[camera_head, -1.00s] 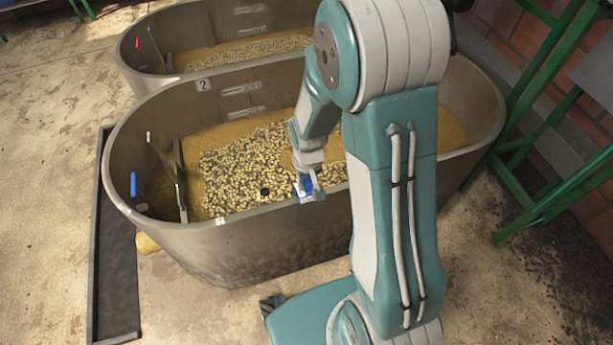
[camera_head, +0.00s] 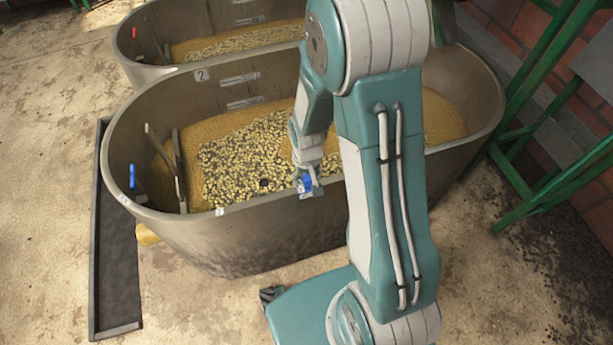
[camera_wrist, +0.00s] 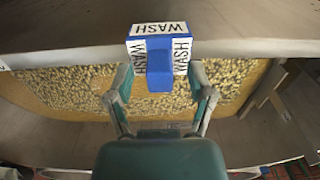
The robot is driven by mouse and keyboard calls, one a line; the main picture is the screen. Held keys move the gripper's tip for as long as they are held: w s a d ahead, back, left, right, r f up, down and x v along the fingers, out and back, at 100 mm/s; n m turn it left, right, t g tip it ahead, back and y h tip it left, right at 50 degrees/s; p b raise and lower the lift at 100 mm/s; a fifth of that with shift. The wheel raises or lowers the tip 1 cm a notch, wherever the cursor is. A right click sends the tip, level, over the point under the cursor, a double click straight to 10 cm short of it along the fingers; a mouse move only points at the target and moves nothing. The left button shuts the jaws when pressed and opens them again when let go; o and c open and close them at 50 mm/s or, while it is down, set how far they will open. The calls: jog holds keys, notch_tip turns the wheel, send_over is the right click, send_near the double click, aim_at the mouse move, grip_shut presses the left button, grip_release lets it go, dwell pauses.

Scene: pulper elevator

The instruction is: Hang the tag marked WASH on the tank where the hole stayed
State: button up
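The WASH tag (camera_wrist: 160,78) is a blue block with white WASH labels on its top and sides. The near tank is marked 2 and holds pale beans in yellow-brown material. A small dark hole (camera_head: 263,184) shows in its beans, left of my gripper. The far tank (camera_head: 150,72) shows no clear hole.
A blue-handled fitting (camera_head: 132,177) and upright paddles (camera_head: 178,170) are at the near tank's left end. A red handle (camera_head: 135,33) is on the far tank. A dark floor channel (camera_head: 118,265) lies left. Green metal framing (camera_head: 545,110) stands right. Floor in front is open.

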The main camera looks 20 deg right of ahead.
jog(key=shift+r, duration=0.1)
notch_tip(320, 180, up, 12)
dwell(0.5)
jog(key=s+r+t, duration=0.5)
jog(key=s+r, duration=0.9)
jog(key=r, duration=0.4)
jog(key=shift+s+r+t, duration=0.3)
jog(key=shift+r, duration=0.1)
